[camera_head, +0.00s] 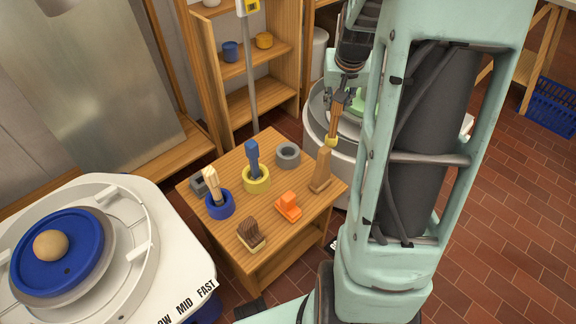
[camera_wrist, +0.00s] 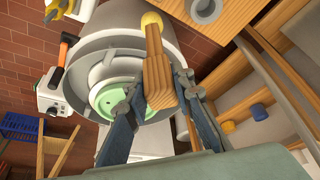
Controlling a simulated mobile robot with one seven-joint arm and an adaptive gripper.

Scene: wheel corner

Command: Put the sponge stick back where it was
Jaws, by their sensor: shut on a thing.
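The sponge stick (camera_head: 334,122) is a wooden handle with a small yellow sponge tip at its lower end. My gripper (camera_head: 342,98) is shut on its upper part and holds it tip down, near the table's back right corner. The wrist view also shows the sponge stick (camera_wrist: 157,65) between the two fingers of my gripper (camera_wrist: 157,95), with its yellow tip pointing away. A grey ring holder (camera_head: 288,154) stands empty on the small wooden table (camera_head: 222,167), left of and below the stick in the head view. It also shows at the top of the wrist view (camera_wrist: 205,9).
A yellow holder (camera_head: 257,181) bears a blue-handled tool; a blue holder (camera_head: 220,206) bears wooden tools. A wooden block tool (camera_head: 320,171), an orange tool (camera_head: 288,207) and a brown brush (camera_head: 251,234) are on the table. A potter's wheel (camera_head: 105,235) stands at left.

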